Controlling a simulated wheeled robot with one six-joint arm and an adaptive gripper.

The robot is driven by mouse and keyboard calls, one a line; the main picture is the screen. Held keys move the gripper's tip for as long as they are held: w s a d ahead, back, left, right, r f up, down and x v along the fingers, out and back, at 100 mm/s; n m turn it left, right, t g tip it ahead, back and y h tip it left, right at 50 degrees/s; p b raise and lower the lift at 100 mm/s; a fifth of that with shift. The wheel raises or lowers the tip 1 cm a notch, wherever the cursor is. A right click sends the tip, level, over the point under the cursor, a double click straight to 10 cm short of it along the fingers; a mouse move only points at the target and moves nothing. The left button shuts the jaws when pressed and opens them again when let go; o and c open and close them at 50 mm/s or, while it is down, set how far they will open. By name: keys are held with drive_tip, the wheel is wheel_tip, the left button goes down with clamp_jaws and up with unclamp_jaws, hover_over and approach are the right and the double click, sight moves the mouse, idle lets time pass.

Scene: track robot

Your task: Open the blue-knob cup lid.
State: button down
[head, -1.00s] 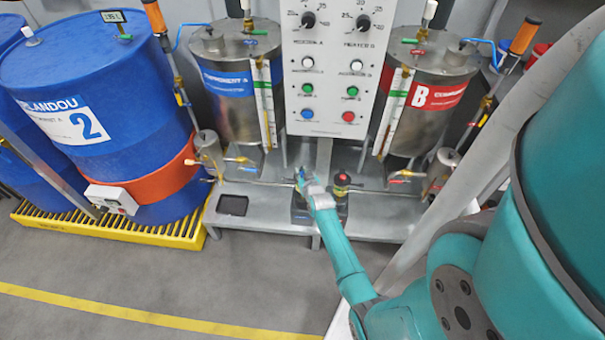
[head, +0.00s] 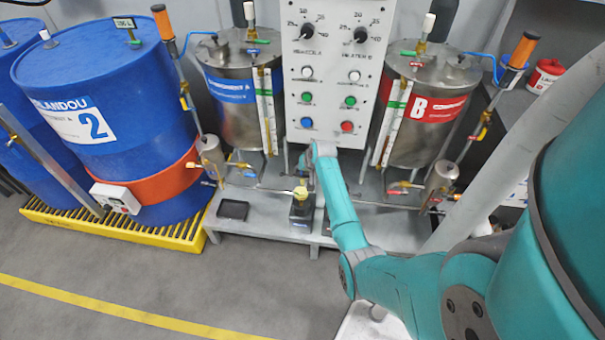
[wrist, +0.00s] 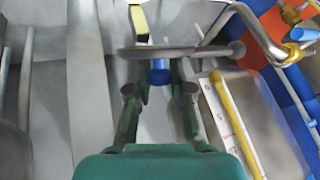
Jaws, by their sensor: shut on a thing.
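In the wrist view the blue knob (wrist: 159,73) sits between the fingertips of my gripper (wrist: 163,80). My gripper is shut on the knob. In the head view my gripper (head: 314,165) is in front of the lower control panel, above the bench and partly hidden by my own wrist. A yellow-topped cup (head: 300,192) stands below it on a dark box (head: 301,211). Whether the lid touches the cup is not clear.
The control panel (head: 328,75) stands close behind my gripper. Metal tanks stand at left (head: 235,110) and right (head: 430,110), with valves and pipes near the bench. A dark tray (head: 232,210) lies on the bench at left. A blue drum (head: 100,110) is farther left.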

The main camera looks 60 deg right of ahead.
drive_tip(key=shift+w+d+r+g+y, duration=0.1)
drive_tip(key=shift+w+d+g+y, duration=0.2)
drive_tip(key=shift+d+y, duration=0.45)
drive_tip(key=shift+a+y, duration=0.2)
drive_tip(key=shift+y, duration=0.05)
drive_tip(key=c, duration=1)
unclamp_jaws()
drive_tip(key=shift+s+r, duration=0.1)
drive_tip(key=v, duration=1.1)
drive_tip(key=shift+r, duration=0.35)
